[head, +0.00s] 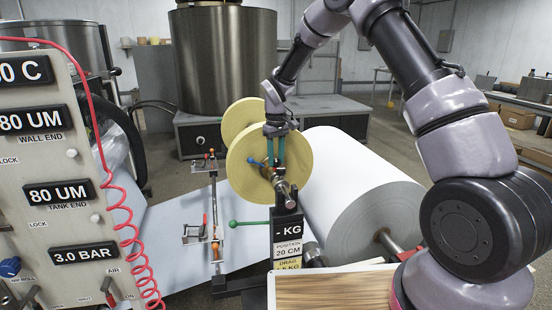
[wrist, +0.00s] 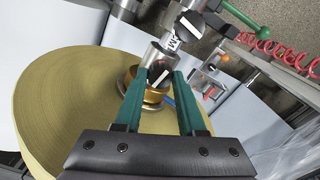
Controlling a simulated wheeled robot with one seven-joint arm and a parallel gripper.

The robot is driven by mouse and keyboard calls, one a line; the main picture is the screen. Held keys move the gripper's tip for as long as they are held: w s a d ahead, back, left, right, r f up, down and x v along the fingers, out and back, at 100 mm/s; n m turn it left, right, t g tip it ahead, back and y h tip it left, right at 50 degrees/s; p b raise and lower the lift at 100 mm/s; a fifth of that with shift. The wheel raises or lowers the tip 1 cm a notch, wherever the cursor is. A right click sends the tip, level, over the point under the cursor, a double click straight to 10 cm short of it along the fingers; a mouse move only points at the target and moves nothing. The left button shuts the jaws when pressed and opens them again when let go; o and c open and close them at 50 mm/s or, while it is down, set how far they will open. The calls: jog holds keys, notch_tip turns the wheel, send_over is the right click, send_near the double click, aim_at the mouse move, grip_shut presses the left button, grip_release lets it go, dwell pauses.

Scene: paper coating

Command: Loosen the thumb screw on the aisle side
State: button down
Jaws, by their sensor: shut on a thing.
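The thumb screw (wrist: 159,76) is a black knob with a white line across its top, in the upper middle of the wrist view. In the head view my gripper (head: 275,163) points down in front of the near yellow roll (head: 243,165), and the fingers largely hide the knob.
A green-knobbed lever (head: 234,224) is near the post with a KG sign (head: 287,232). A large white paper roll (head: 365,195) lies at right; a control panel (head: 50,170) with a red coiled hose (head: 128,215) is at left.

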aim_at(276, 160)
dwell(0.4)
jog(key=c, duration=0.5)
grip_release()
notch_tip(276, 160, up, 11)
